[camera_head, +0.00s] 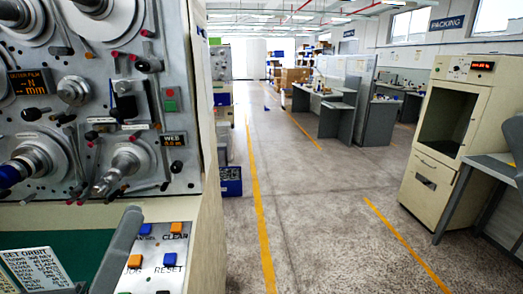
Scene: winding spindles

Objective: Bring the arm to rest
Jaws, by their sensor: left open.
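A grey part of my left gripper (120,245) shows at the lower left, in front of the button panel (150,275). It is open, and I see nothing held in it. Part of it is cut off by the bottom edge, and it covers some of the panel's left side. The winding machine (100,60) with its spindles stands upright behind it; the lower right spindle (128,165) is above the gripper and apart from it. My right gripper is not in view.
A printed card (38,270) is at the lower left. The panel has orange and blue buttons, one marked RESET (170,259). Right of the machine is an open floor aisle (310,215) with yellow lines. A beige cabinet (445,140) stands at the right.

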